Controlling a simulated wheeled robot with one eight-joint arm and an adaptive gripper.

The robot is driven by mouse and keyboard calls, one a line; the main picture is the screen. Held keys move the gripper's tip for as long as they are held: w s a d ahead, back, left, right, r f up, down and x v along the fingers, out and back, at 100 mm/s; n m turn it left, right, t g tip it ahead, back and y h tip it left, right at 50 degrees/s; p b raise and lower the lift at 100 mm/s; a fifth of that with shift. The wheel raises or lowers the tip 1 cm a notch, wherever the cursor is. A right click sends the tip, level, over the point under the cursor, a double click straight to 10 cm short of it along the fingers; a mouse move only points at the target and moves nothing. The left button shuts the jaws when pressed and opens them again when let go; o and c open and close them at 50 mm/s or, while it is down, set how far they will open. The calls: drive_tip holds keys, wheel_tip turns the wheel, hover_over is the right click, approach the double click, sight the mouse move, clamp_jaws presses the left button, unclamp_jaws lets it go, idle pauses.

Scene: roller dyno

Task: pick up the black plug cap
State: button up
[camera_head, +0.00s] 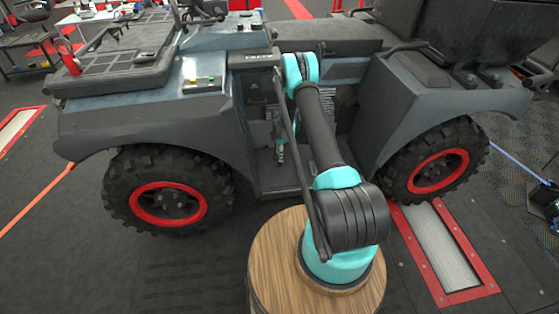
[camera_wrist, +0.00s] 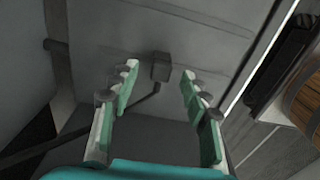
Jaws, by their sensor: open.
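My gripper (camera_wrist: 159,72) is open in the wrist view, its two teal-and-white fingers spread and nothing held between them. A small dark block (camera_wrist: 161,66) on a thin dark stalk shows between and beyond the fingertips; I cannot tell whether it is the black plug cap or a pedal, nor whether the fingers touch it. In the head view my gripper (camera_head: 280,152) is low in the vehicle's open footwell, partly hidden. No plug cap can be made out there.
The grey vehicle (camera_head: 215,117) surrounds the footwell with a fender, seat and side panels. A dark bar (camera_wrist: 55,46) and grey panels lie close around the fingers. A round wooden top (camera_head: 275,265) is under my arm's base. Open floor lies in front.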

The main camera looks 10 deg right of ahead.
drive_tip(key=shift+s+a+f, duration=0.1)
drive_tip(key=shift+f, duration=1.2)
drive_tip(key=shift+s+a+f, duration=0.1)
drive_tip(key=shift+f, duration=1.2)
drive_tip(key=shift+c, duration=0.4)
clamp_jaws()
drive_tip(key=shift+r, duration=0.1)
